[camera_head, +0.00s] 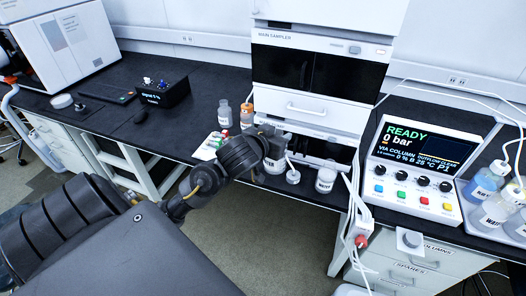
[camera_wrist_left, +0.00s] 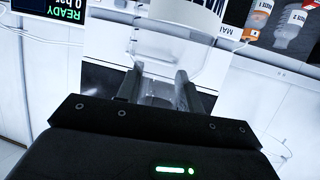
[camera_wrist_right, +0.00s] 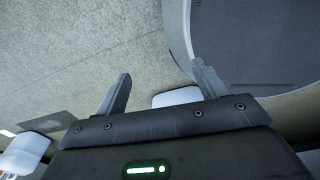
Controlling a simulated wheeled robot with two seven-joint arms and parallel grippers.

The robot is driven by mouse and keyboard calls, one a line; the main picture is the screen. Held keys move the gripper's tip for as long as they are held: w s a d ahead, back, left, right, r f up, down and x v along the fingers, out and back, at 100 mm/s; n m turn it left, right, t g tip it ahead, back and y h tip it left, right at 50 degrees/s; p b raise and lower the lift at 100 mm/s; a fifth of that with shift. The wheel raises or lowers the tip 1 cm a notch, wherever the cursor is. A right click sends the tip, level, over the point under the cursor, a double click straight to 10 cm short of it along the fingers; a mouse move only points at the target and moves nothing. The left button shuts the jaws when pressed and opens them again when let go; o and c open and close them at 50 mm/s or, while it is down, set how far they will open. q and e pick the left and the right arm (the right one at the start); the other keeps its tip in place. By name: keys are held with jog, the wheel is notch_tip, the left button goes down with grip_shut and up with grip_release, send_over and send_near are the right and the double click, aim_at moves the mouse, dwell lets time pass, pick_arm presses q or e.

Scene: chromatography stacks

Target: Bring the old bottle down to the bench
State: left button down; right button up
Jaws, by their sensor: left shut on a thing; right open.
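My left gripper (camera_head: 268,142) is shut on a clear bottle (camera_head: 274,166) in front of the stack of instruments, near the bench's front edge. In the left wrist view the left gripper (camera_wrist_left: 168,92) has its fingers on both sides of the clear bottle (camera_wrist_left: 178,55), which looks nearly empty. Its label is mostly out of view, so I cannot read it. I cannot tell whether its base touches the black bench (camera_head: 180,123). My right gripper (camera_wrist_right: 162,85) is open and empty over the floor in the right wrist view. It does not show in the head view.
A small white-capped bottle (camera_head: 293,176) and a white-labelled jar (camera_head: 326,179) stand close right of the held bottle. A clear bottle (camera_head: 224,114) and an orange one (camera_head: 246,114) stand left of the stack (camera_head: 320,72). Tubing and a control unit (camera_head: 420,165) are at right.

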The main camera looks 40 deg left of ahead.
pick_arm(q)
jog(key=s+a+f+b, duration=0.1)
jog(key=s+a+f, duration=0.3)
jog(key=a+f, duration=0.1)
jog(key=w+a+f, duration=0.6)
jog(key=w+f, duration=0.6)
jog(key=shift+w+a+f, duration=0.2)
jog(key=shift+w+f, duration=0.15)
jog(key=shift+f, duration=0.05)
pick_arm(e)
jog(key=shift+w+a+f, duration=0.15)
jog(key=shift+w+f, duration=0.1)
jog(key=shift+f, duration=0.3)
jog(key=shift+w+a+f, duration=0.1)
jog(key=shift+w+f, duration=0.15)
jog(key=shift+f, duration=0.3)
pick_arm(q)
jog(key=c, duration=0.9)
grip_release()
jog(key=shift+f, duration=0.1)
pick_arm(e)
jog(key=shift+a, duration=0.15)
